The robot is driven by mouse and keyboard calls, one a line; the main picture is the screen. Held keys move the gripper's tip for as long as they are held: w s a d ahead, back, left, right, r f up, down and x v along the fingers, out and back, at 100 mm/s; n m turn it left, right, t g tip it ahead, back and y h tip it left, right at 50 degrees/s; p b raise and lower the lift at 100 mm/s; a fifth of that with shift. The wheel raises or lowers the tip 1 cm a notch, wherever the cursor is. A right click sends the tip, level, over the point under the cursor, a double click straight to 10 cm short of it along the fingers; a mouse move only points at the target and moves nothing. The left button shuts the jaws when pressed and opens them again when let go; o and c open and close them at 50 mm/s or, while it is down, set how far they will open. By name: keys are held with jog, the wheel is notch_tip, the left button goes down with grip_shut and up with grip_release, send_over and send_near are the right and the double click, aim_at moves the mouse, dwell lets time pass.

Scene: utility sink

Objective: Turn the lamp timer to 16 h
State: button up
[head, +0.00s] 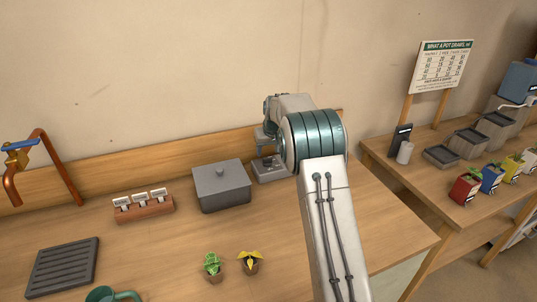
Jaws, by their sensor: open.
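My gripper (265,148) is at the back of the wooden bench, small in the head view and partly behind my own arm. It points down and is open, just above a low grey unit (268,174). The unit has small details on its top and may be the lamp timer, but I cannot read a dial, pointer or hour marks on it. My arm hides its right side. I cannot tell whether the fingers touch it.
A lidded grey box (221,187) stands left of the unit. A labelled rack (144,205), slatted tray (63,267), copper tap (36,160) and two small potted plants (212,266) are on the bench. A second bench at right holds coloured pots (466,187) and a sign (442,66).

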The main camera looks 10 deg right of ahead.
aim_at(268, 158)
jog(key=shift+p+x, duration=0.3)
jog(key=shift+x, duration=1.95)
